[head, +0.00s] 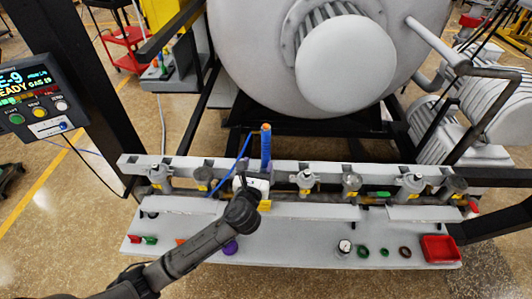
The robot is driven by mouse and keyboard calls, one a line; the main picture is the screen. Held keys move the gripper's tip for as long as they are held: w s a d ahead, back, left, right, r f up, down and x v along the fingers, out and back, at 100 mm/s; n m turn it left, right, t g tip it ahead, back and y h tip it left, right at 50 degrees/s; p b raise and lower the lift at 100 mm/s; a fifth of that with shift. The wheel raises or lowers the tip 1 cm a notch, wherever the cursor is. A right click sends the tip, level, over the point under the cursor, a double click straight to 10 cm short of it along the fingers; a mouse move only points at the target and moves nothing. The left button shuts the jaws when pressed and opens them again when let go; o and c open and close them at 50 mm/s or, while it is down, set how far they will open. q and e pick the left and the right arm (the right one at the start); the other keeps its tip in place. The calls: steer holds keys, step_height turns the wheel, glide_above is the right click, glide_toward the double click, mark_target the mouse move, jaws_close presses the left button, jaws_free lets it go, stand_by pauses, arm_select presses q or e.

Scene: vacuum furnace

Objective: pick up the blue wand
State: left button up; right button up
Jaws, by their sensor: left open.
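The blue wand (266,148) stands upright at the manifold rail, just left of the middle of the head view, with an orange top end. A thin blue line slants down to the left beside it. My left gripper (253,178) reaches in from the lower left and is just in front of the wand's lower part. Its jaws are open. The gripper hides the wand's lower end, and I cannot tell whether the jaws touch or surround it. My right gripper is not in view.
A grey rail (330,169) with several valves runs behind a light shelf (300,240). On the shelf are a red tray (440,248), a small gauge (344,246), several rings and a purple piece (230,248). The furnace vessel (250,60) rises behind. A control panel (40,95) stands left.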

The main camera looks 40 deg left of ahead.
mark_target(265, 143)
arm_select(q)
steer(key=x, duration=0.7)
steer(key=shift+b+x, duration=0.6)
steer(key=shift+x, duration=1.9)
steer(key=shift+f, duration=0.15)
jaws_close()
